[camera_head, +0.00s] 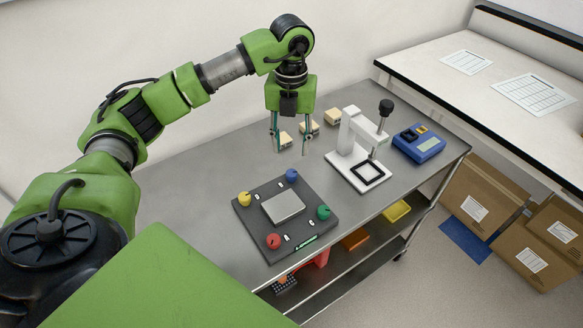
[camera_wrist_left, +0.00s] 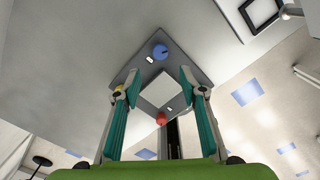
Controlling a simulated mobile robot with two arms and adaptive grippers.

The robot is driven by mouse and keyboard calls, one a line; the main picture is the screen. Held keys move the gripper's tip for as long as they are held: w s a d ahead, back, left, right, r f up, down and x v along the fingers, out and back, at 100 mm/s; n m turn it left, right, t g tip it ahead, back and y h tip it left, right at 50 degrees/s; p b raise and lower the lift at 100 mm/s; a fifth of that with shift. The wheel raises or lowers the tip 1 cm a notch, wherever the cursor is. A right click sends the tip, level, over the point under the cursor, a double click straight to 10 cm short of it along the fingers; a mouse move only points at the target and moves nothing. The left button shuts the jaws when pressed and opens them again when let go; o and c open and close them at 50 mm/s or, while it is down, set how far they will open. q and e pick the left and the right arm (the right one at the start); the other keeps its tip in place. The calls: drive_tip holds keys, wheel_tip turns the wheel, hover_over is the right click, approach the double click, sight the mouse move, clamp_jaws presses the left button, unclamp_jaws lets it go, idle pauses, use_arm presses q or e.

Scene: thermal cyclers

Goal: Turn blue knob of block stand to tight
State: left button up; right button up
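The block stand (camera_head: 262,232) is a dark square plate on the metal table, with a light grey block (camera_head: 283,207) in its middle. Its blue knob (camera_head: 291,175) is at the far corner; it also shows in the left wrist view (camera_wrist_left: 160,51), with a small white label beside it. Yellow (camera_head: 244,198), green (camera_head: 323,212) and red (camera_head: 273,241) knobs sit at the other corners. My left gripper (camera_head: 291,144) is open and empty, pointing down above and beyond the blue knob, apart from it. The knob's tightness cannot be read. My right gripper is out of view.
Several small beige blocks (camera_head: 309,128) lie behind the gripper. A white press (camera_head: 347,168) with a black lever and a blue device (camera_head: 419,143) stand to the right. A green pen (camera_head: 303,244) lies at the stand's front edge. The table's left part is clear.

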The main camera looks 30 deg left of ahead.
sight(291, 173)
use_arm(q)
wheel_tip(291, 173, down, 10)
drive_tip(key=shift+f+p, duration=0.1)
drive_tip(key=shift+p, duration=0.9)
clamp_jaws()
